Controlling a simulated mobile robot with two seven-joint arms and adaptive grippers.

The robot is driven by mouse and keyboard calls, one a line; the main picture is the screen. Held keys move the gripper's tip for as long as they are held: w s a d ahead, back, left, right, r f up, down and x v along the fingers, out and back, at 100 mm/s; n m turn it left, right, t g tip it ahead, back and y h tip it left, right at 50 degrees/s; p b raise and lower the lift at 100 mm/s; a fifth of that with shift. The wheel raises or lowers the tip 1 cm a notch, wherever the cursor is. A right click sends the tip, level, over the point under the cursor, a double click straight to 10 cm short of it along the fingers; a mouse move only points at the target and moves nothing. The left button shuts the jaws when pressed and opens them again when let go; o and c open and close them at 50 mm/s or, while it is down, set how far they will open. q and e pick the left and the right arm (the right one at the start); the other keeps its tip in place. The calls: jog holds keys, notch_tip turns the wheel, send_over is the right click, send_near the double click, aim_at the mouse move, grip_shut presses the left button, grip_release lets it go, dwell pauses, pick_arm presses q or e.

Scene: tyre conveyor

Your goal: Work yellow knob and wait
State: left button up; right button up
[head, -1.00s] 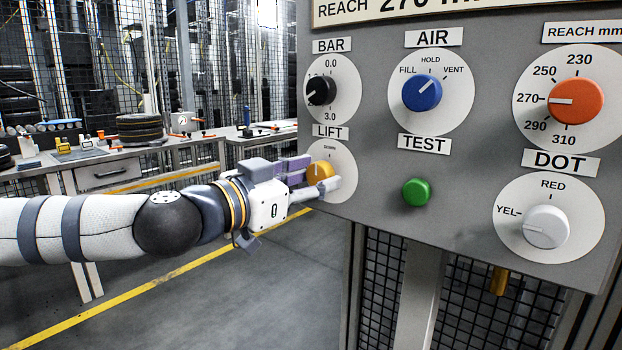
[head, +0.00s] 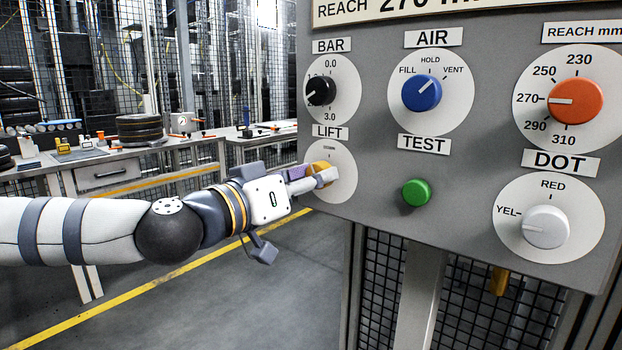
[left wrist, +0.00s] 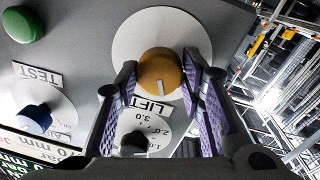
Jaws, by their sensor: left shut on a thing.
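The yellow knob (head: 321,167) sits on the white LIFT dial (head: 342,185) at the panel's lower left. My left gripper (head: 318,174) is shut on it, and its fingers hide part of the knob in the head view. The dial's position words are mostly hidden or too small to read. My right gripper is not in view.
The grey panel (head: 385,165) also carries a black BAR knob (head: 321,91), a blue AIR knob (head: 421,93), an orange REACH knob (head: 575,101), a green TEST button (head: 416,193) and a white DOT knob (head: 546,227). A workbench (head: 110,160) stands behind at the left.

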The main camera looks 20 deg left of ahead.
pick_arm(q)
jog(key=n+b, duration=0.1)
jog(key=n, duration=1.2)
jog(key=shift+d+f+y, duration=0.1)
jog(key=shift+d+y, duration=0.05)
jog(key=shift+y, duration=0.25)
jog(key=shift+n, duration=0.3)
jog(key=o, duration=1.1)
jog(key=shift+t, duration=0.3)
jog(key=shift+o, duration=0.2)
jog(key=shift+s, duration=0.1)
jog(key=v, duration=0.7)
jog(key=shift+s, duration=0.15)
